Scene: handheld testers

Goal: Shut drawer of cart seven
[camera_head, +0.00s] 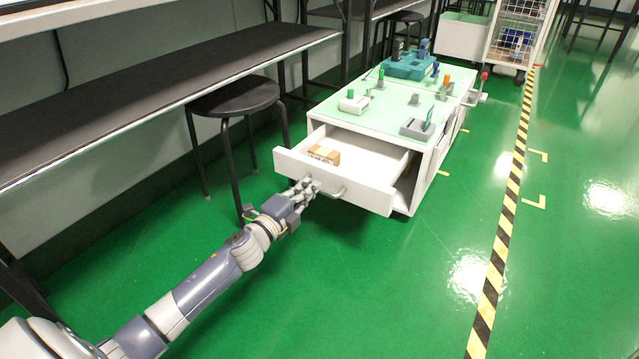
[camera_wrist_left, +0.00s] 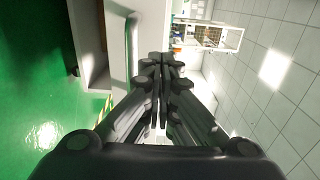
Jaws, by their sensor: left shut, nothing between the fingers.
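The white cart (camera_head: 432,165) with a pale green top stands on the green floor; no number on it is readable. Its drawer (camera_head: 362,194) is pulled out toward me, with a small tan box (camera_head: 324,154) inside at the left. A metal bar handle (camera_head: 330,191) is on the drawer front. My left gripper (camera_head: 309,187) is shut and empty, its fingertips at the drawer front near the handle; whether they touch cannot be told. In the left wrist view the closed fingertips (camera_wrist_left: 162,62) are beside the handle (camera_wrist_left: 131,45). My right gripper is not in view.
Handheld devices and a teal case (camera_head: 408,66) stand on the cart top. A black stool (camera_head: 234,97) and a long dark bench (camera_head: 150,90) are at the left. A wire-sided trolley (camera_head: 517,35) is behind. Green floor right of the cart is clear, with a striped line (camera_head: 510,190).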

